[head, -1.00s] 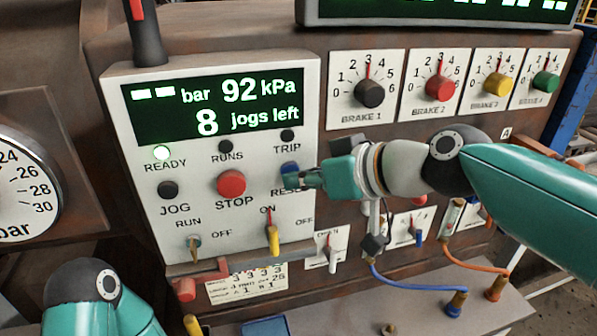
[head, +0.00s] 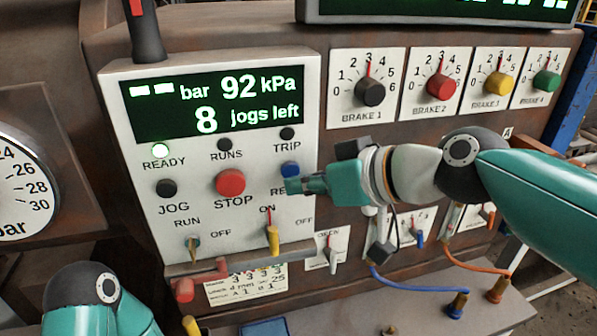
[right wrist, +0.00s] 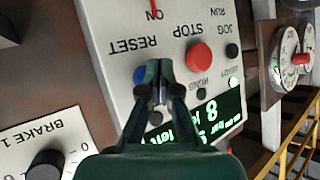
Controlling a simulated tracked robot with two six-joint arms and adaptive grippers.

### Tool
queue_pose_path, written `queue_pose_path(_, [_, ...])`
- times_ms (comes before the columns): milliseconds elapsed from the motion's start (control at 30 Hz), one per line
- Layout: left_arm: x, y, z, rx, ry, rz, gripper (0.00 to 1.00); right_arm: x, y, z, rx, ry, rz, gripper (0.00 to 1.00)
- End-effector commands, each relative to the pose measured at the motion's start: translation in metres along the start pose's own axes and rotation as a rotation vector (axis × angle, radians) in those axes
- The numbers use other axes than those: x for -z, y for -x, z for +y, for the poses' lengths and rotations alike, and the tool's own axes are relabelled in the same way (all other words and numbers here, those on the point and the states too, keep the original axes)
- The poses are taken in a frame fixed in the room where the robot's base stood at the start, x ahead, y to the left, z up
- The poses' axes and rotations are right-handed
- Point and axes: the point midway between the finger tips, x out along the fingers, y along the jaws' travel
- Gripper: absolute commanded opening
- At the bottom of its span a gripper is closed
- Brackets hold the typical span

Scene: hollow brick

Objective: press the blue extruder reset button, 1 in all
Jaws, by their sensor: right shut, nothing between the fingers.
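The blue reset button (head: 290,169) sits on the right side of the pale control panel, below the dark TRIP lamp (head: 287,133). My right gripper (head: 293,186) is shut and empty, its tips just below the button in the head view, hiding part of the RESET label. In the right wrist view the shut fingertips (right wrist: 159,66) are beside the blue button (right wrist: 141,75), partly overlapping it in the picture. I cannot tell whether they touch the panel. My left arm shows at the lower left, but its gripper is out of view.
A red STOP button (head: 230,183) and a black JOG button (head: 166,188) lie left of the reset button. The display (head: 207,103) reads 92 kPa and 8 jogs left. A yellow switch lever (head: 272,238) stands below.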

Motion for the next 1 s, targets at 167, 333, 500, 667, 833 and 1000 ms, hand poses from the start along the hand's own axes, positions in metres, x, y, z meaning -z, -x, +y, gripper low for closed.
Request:
queue_pose_path(167, [0.0, -0.001, 0.0, 0.0, 0.0, 0.0, 0.0, -0.001, 0.001, -0.001, 0.0, 0.0, 0.0, 0.0])
queue_pose_path(333, [0.0, -0.006, -0.002, 0.0, 0.0, 0.0, 0.0, -0.007, 0.009, -0.006, 0.001, 0.001, 0.002, 0.0])
queue_pose_path(500, [0.0, -0.011, -0.004, 0.0, 0.0, 0.0, 0.0, -0.016, 0.02, -0.015, 0.001, 0.001, 0.001, 0.0])
queue_pose_path(667, [0.0, -0.015, -0.005, 0.0, 0.0, 0.0, 0.0, -0.023, 0.03, -0.023, 0.001, 0.001, 0.0, 0.0])
queue_pose_path(833, [0.0, -0.016, -0.006, 0.0, 0.0, 0.0, 0.0, -0.026, 0.034, -0.025, 0.001, 0.0, -0.001, 0.0])
queue_pose_path(1000, [0.0, -0.015, -0.005, 0.0, 0.0, 0.0, 0.0, -0.025, 0.035, -0.025, 0.001, 0.0, -0.001, 0.0])
